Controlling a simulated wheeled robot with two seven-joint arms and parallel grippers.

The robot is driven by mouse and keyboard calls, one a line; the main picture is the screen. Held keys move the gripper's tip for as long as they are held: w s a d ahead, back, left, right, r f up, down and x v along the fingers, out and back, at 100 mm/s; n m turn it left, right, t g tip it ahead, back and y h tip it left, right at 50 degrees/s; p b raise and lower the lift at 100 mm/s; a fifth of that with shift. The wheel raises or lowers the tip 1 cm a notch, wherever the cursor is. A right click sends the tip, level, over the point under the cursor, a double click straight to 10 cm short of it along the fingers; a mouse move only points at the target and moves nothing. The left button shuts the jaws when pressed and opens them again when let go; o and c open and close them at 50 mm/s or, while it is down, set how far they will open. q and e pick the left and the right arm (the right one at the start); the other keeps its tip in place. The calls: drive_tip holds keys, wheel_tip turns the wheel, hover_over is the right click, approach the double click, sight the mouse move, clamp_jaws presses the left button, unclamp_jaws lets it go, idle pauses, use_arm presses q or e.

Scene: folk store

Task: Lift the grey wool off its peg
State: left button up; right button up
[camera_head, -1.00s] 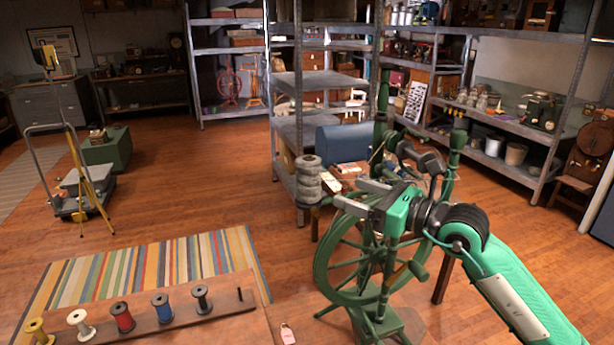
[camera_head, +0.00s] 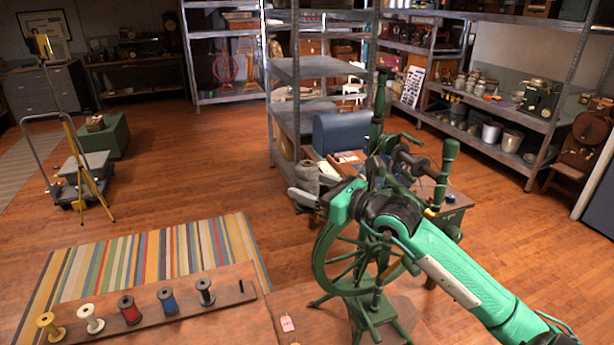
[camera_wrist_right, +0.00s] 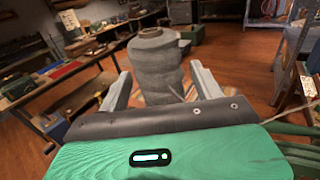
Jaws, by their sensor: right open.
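The grey wool (camera_head: 306,172) is a ribbed grey cone standing upright beyond the green spinning wheel (camera_head: 322,262) in the head view. It also shows large in the right wrist view (camera_wrist_right: 156,68), with a brownish centre at its top. My right gripper (camera_head: 316,191) is open around the wool. In the wrist view its two grey fingers (camera_wrist_right: 160,84) stand one on each side of the wool, and gaps seem to show. The peg under the wool is hidden. My left gripper is not in view.
A wooden rack (camera_head: 215,308) at front left holds several coloured spools and a bare dark peg. A pink tag (camera_head: 287,323) lies beside it. A metal shelf post (camera_head: 270,130) and a blue box (camera_head: 341,134) stand close behind the wool.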

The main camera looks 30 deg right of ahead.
drive_tip(key=shift+w+a, duration=0.25)
drive_tip(key=shift+w, duration=0.4)
drive_tip(key=c, duration=1)
